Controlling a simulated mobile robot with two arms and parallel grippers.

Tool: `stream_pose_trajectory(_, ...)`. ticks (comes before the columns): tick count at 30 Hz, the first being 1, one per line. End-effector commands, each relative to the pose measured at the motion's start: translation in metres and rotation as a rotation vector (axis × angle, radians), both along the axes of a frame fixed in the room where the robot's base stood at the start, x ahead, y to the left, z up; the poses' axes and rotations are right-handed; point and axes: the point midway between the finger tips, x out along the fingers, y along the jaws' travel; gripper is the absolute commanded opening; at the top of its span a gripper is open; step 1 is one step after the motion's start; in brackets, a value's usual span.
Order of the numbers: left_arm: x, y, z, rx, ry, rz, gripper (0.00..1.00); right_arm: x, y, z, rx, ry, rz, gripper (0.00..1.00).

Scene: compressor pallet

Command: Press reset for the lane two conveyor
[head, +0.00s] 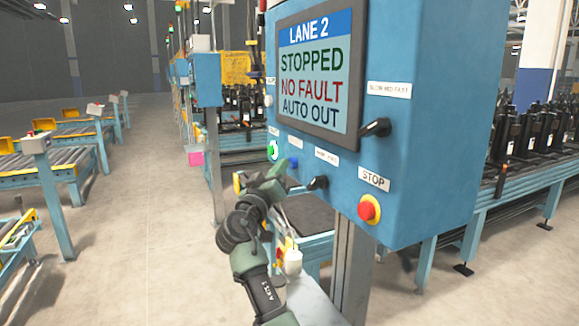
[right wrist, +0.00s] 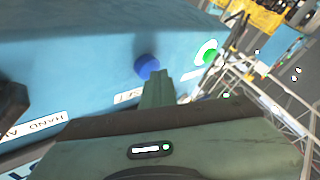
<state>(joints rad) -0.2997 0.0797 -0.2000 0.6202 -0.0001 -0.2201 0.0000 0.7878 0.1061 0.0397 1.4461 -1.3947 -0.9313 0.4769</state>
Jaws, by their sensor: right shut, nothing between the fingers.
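The blue lane 2 control panel (head: 425,150) has a screen (head: 315,75) reading LANE 2, STOPPED, NO FAULT, AUTO OUT. The blue button (head: 293,162) is on its lower front; in the right wrist view the button (right wrist: 147,66) has a label beside it, partly hidden, ending in "SET". My right gripper (head: 280,169) is shut and empty, just in front of the panel beside the blue button. In the right wrist view its fingertips (right wrist: 158,77) are close to the button; I cannot tell whether they touch. My left gripper is not in view.
A lit green button (head: 273,150) is left of the blue one. A black selector (head: 318,183) and red stop button (head: 369,209) are to its right. Another black selector (head: 376,128) is higher. Conveyors (head: 65,150) stand at left; the floor between is clear.

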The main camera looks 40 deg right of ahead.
Motion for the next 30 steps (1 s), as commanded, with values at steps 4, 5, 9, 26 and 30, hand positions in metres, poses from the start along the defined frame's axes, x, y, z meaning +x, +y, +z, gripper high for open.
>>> stream_pose_trajectory(4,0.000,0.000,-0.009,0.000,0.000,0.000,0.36,0.002,0.008,-0.003,0.001,0.000,-0.001,0.00)
stream_pose_trajectory(5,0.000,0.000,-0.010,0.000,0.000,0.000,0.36,0.002,0.010,-0.003,0.000,0.001,-0.002,0.00)
stream_pose_trajectory(9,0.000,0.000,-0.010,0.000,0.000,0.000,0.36,0.003,0.012,-0.001,0.000,0.001,-0.002,0.00)
stream_pose_trajectory(26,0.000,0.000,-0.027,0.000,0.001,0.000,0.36,0.009,0.035,-0.004,0.001,0.000,0.002,0.00)
stream_pose_trajectory(30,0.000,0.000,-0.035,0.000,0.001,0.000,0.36,0.012,0.049,-0.004,0.000,0.001,0.002,0.00)
